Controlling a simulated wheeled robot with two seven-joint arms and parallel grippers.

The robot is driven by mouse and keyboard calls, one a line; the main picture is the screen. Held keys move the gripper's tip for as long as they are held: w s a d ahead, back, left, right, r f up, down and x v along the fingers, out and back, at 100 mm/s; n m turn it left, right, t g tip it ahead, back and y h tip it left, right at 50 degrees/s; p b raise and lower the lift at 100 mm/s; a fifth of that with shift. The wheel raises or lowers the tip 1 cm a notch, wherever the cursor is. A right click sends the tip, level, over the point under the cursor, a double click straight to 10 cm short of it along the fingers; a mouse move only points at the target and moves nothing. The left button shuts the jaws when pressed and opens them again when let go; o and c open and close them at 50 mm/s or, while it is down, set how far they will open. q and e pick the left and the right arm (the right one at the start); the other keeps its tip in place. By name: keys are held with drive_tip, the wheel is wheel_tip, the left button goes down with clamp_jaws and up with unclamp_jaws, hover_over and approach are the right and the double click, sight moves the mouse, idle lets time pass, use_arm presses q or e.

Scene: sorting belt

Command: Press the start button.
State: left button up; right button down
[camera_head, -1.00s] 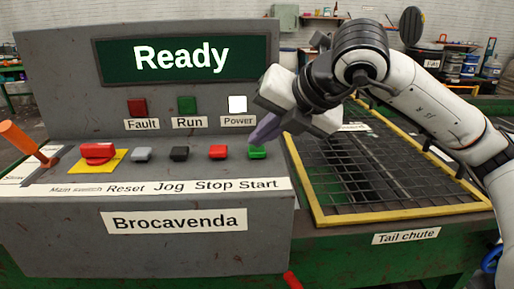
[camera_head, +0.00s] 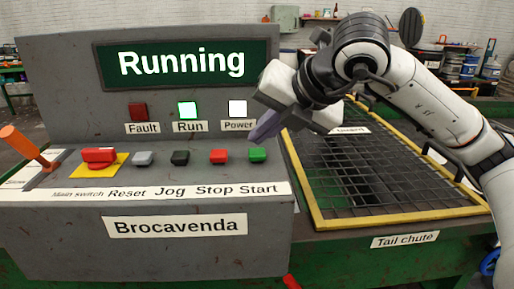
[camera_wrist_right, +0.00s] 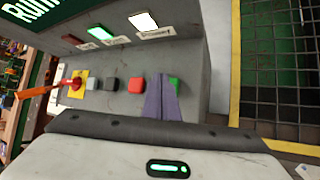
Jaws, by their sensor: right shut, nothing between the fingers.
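The green start button (camera_head: 257,154) is at the right end of the button row on the grey console, above the label "Start". It also shows in the right wrist view (camera_wrist_right: 174,84), partly covered by my fingers. My right gripper (camera_head: 255,138) is shut and empty, its purple fingertips just above the start button with a small gap apparent. The screen (camera_head: 182,63) reads "Running". The green Run lamp (camera_head: 187,110) and the white Power lamp (camera_head: 237,108) are lit; the red Fault lamp (camera_head: 138,112) is dark. My left gripper is not in view.
Left of the start button are the red stop button (camera_head: 218,156), black jog button (camera_head: 180,158), grey reset button (camera_head: 142,158) and red main switch (camera_head: 98,157). An orange lever (camera_head: 26,144) stands at far left. The yellow-framed tail chute grid (camera_head: 385,180) lies right.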

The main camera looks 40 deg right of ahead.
sight(261, 154)
drive_tip(key=shift+r+p, duration=1.85)
drive_tip(key=shift+r, duration=0.75)
drive_tip(key=shift+f, duration=0.1)
